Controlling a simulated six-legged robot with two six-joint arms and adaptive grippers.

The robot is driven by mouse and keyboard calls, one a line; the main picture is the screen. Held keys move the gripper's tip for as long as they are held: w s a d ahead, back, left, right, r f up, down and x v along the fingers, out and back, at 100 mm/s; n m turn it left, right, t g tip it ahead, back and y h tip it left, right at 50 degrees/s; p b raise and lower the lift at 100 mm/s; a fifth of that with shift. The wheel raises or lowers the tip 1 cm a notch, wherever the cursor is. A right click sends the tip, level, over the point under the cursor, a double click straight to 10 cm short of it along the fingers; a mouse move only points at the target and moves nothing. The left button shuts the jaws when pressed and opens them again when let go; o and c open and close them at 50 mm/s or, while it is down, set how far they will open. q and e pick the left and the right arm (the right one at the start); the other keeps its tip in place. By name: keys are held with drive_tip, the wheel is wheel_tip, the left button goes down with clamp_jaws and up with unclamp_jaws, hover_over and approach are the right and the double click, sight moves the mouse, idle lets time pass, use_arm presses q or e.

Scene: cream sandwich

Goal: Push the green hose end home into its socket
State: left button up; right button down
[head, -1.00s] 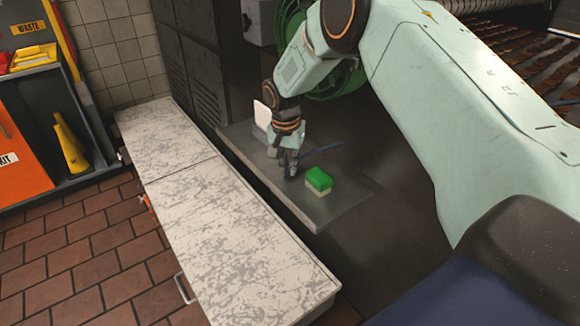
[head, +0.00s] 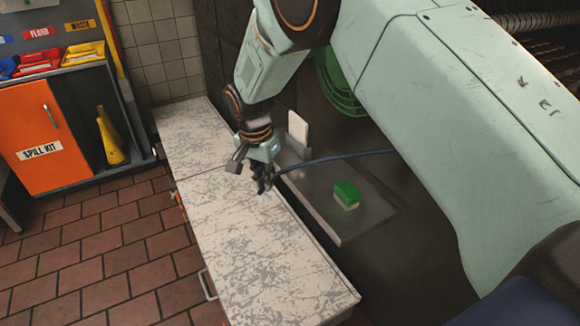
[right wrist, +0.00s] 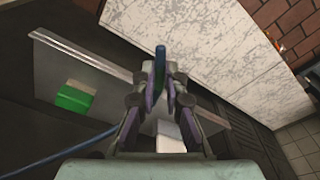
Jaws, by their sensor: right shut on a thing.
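My right gripper (head: 262,184) is shut on the end of a dark blue hose, above the far edge of the marbled white worktop. The hose (head: 330,156) trails from the gripper to the right, over the grey shelf. In the right wrist view the held piece (right wrist: 160,58) stands between the two fingers of the gripper (right wrist: 160,92); it looks dark blue with a greenish part lower down. The hose also shows at the lower left there (right wrist: 45,158). No socket can be made out in either view. My left gripper is not in view.
The worktop (head: 240,240) is bare. A green-topped sponge-like block (head: 346,193) and an upright white piece (head: 298,128) are on the grey shelf (head: 350,228). A green reel (head: 338,85) is behind my arm. An orange spill-kit cabinet (head: 45,135) stands at left.

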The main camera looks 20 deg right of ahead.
drive_tip(key=s+a+f+n, duration=0.3)
drive_tip(key=s+a+n, duration=0.1)
drive_tip(key=n, duration=0.2)
drive_tip(key=s+d+r+n+y, duration=0.1)
drive_tip(key=s+r+n, duration=0.3)
drive_tip(key=s+r, duration=0.5)
drive_tip(key=s+d, duration=0.1)
drive_tip(key=s, duration=0.2)
drive_tip(key=shift+d+r+t, duration=0.15)
drive_tip(key=shift+d+t, duration=0.15)
drive_tip(key=shift+d, duration=0.1)
